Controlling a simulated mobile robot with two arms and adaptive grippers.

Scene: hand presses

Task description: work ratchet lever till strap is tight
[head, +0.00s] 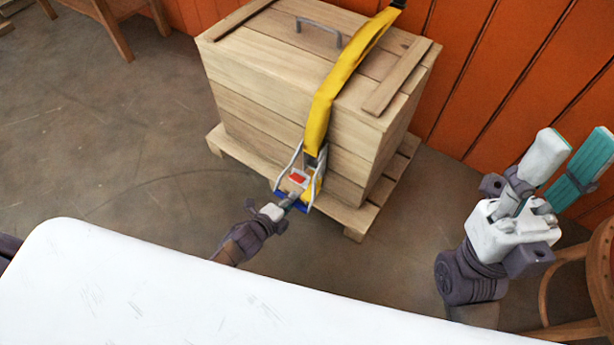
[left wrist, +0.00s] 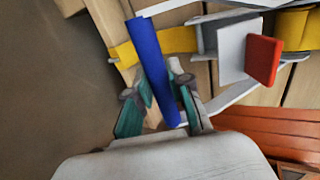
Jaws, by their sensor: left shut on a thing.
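A yellow strap (head: 333,88) runs over a wooden crate (head: 262,110) and down its front to a metal ratchet (head: 312,163). The ratchet has a red tab (head: 297,177) and a lever with a blue handle bar. In the left wrist view the blue handle (left wrist: 154,70) lies between the teal fingertips of my left gripper (left wrist: 163,105), which is shut on it. The red tab (left wrist: 263,60) and the yellow strap (left wrist: 175,41) show beyond it. My right gripper (head: 568,165) is raised at the right, away from the crate, with its fingers apart and empty.
The crate stands on a wooden pallet (head: 358,216) by an orange plank wall (head: 480,70). A metal handle (head: 318,27) is on its lid. A wooden chair (head: 580,285) is at the lower right.

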